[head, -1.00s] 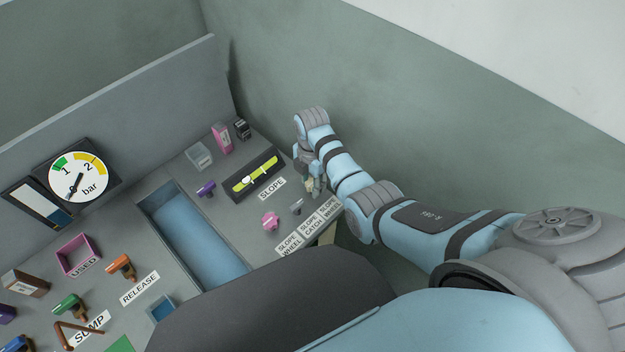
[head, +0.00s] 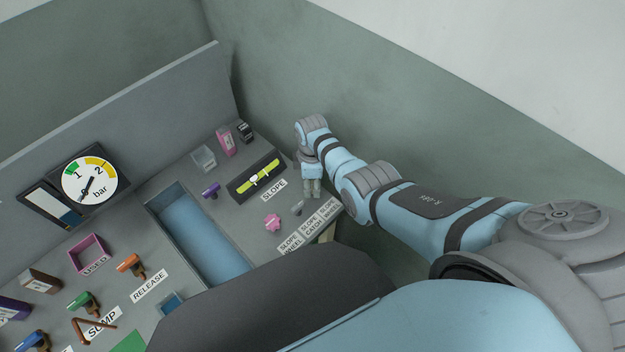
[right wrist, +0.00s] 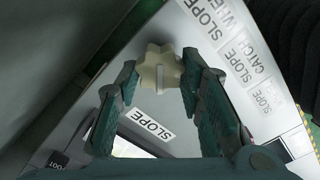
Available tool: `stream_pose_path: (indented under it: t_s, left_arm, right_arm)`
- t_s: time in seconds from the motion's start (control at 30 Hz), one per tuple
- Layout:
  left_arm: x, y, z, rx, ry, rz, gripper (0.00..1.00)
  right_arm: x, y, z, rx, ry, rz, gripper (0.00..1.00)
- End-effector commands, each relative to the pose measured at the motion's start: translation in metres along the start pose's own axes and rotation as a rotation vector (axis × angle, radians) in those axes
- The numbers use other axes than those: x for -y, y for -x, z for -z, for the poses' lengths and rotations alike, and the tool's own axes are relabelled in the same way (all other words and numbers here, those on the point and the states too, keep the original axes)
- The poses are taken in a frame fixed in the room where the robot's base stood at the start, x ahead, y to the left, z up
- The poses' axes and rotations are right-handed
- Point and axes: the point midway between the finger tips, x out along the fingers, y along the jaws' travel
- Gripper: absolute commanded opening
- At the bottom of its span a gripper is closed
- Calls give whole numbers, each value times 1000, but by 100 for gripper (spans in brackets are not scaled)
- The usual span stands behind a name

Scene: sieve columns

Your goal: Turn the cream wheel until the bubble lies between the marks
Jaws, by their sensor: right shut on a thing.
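The cream wheel (right wrist: 158,68) is a lobed knob with a pale bar on its face. In the right wrist view it sits between the fingertips of my right gripper (head: 312,188), which is shut on it. In the head view the gripper hides the wheel. The level (head: 258,177) is a dark block with a yellow-green vial, behind the SLOPE label. Its white bubble (head: 254,178) lies near the vial's middle, slightly left of it. The marks are too small to tell clearly. My left gripper is not in view.
A pink knob (head: 272,222) and a small grey lever (head: 297,208) stand near my right gripper. A purple handle (head: 211,190) is left of the level. A blue-floored trough (head: 200,240) lies farther left. A wall rises close behind my right arm.

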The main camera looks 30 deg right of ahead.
Motion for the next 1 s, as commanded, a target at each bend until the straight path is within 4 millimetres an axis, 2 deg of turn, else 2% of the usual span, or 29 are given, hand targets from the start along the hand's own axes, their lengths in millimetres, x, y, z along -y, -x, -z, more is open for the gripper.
stream_pose_path:
  t_s: [0.7,1.0]
  left_arm:
    - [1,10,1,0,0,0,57]
    - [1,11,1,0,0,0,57]
  right_arm:
    - [-4,1,-1,-2,-666,-3,7]
    - [-5,1,-1,-4,-869,-4,7]
